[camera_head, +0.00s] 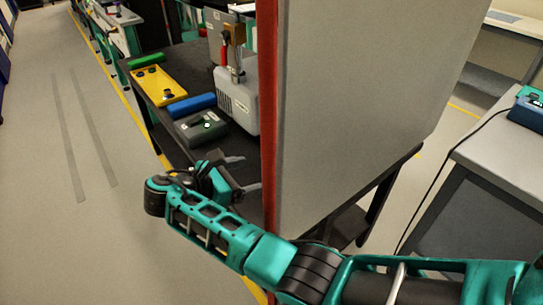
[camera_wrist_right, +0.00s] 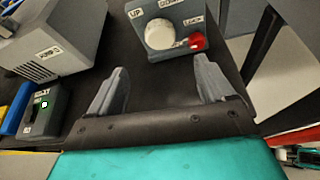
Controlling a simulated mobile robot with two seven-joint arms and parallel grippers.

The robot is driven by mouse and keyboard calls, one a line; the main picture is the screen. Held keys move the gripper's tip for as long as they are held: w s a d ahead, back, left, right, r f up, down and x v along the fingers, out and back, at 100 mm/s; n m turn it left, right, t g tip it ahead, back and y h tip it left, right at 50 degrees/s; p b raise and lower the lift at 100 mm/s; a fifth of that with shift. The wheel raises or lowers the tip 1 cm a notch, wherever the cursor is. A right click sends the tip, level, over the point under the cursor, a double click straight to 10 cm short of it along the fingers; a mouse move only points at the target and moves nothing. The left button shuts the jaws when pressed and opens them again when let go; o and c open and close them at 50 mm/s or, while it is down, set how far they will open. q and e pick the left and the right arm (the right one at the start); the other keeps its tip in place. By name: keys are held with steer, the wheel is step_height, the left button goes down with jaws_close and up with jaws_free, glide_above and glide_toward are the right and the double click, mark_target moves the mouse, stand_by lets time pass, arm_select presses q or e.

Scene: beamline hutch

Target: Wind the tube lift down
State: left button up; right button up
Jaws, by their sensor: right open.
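In the right wrist view, a grey control box (camera_wrist_right: 165,12) has a large white round knob (camera_wrist_right: 160,34) and a smaller red knob (camera_wrist_right: 197,41). A label reads UP; another near the red knob seems to read LOCK. My right gripper (camera_wrist_right: 160,80) is open and empty, its fingers pointing at the box with a gap of dark tabletop between. In the head view my right gripper (camera_head: 248,172) is over the dark bench, left of the tall panel. The knobs do not show there, and the tube lift cannot be clearly identified. My left gripper is not in view.
A tall grey panel with a red edge (camera_head: 268,120) stands close beside my right arm. On the bench are a grey machine (camera_head: 240,92), a dark box with a green button (camera_head: 201,127), a blue block (camera_head: 192,105) and a yellow box (camera_head: 158,86). The left floor is clear.

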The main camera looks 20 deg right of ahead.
mark_target(286, 167)
steer(key=b+x, duration=0.1)
steer(key=x, duration=1)
steer(key=shift+d+f, duration=0.2)
steer(key=shift+d, duration=0.1)
steer(key=shift+w+d+f, duration=0.2)
steer(key=shift+w+d, duration=0.05)
steer(key=shift+d, duration=0.15)
steer(key=c, duration=1)
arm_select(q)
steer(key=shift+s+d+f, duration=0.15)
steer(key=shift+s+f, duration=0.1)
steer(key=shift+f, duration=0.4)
arm_select(e)
steer(key=shift+c, duration=0.2)
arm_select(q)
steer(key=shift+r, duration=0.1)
